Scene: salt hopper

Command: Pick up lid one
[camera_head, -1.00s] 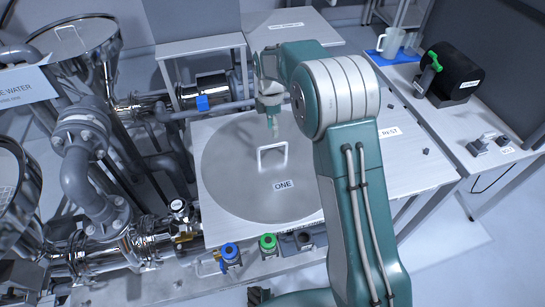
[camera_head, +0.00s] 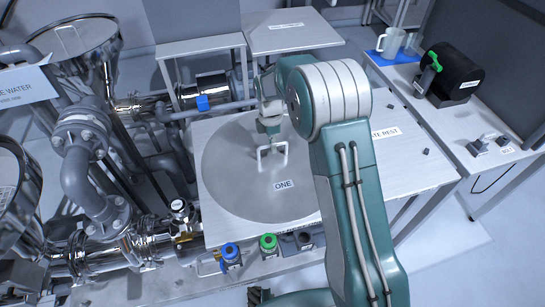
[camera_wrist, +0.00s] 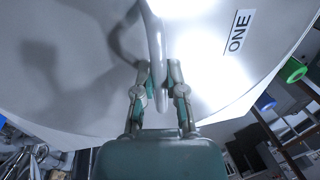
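Lid one (camera_head: 245,190) is a large round grey disc labelled "ONE", lying flat on the light table in the head view. Its pale arched handle (camera_head: 262,163) stands up near its middle. My gripper (camera_head: 271,143) is down at the handle from above, partly hidden by my arm. In the wrist view, the two fingers of my gripper (camera_wrist: 159,72) stand apart on either side of the handle (camera_wrist: 156,40), whose bar runs between them. I see no clear grip on it. The lid (camera_wrist: 85,85) fills much of that view, its label at upper right.
A bare table surface labelled as a rest (camera_head: 410,165) lies right of my arm. Pipes and a shiny hopper (camera_head: 75,45) crowd the left. Blue (camera_head: 230,251) and green (camera_head: 268,243) knobs sit along the front edge. A side bench (camera_head: 450,130) holds a mug (camera_head: 391,42) and black cylinder (camera_head: 457,75).

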